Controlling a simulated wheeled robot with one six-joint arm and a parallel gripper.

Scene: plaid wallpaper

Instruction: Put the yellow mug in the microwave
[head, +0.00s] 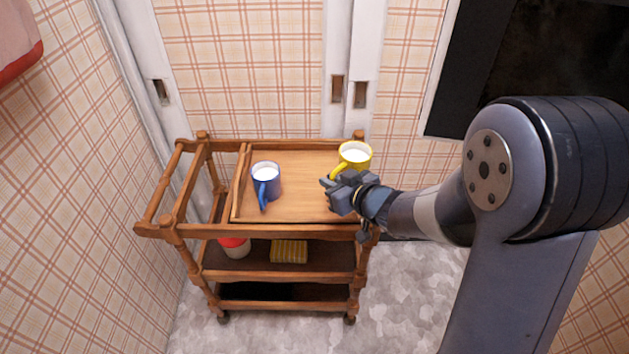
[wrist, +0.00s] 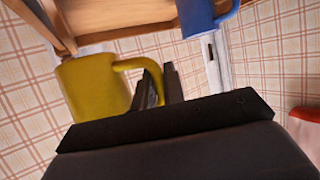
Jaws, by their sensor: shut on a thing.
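The yellow mug (head: 355,155) is at the right end of the wooden cart's top in the head view, with something white inside. It also shows in the wrist view (wrist: 92,88), its handle between my fingers. My gripper (head: 338,183) is shut on the mug's handle; it also shows in the wrist view (wrist: 160,85). The mug looks about upright in the head view. I cannot tell whether it touches the tray. No microwave can be made out for certain; a dark panel (head: 560,55) stands at the upper right in the head view.
A blue mug (head: 265,180) stands on the cart's tray (head: 300,205), left of the yellow mug, and shows in the wrist view (wrist: 203,14). The lower shelf holds a red-and-white container (head: 234,247) and a yellow item (head: 289,251). Plaid walls enclose the cart; grey floor (head: 405,290) is clear at right.

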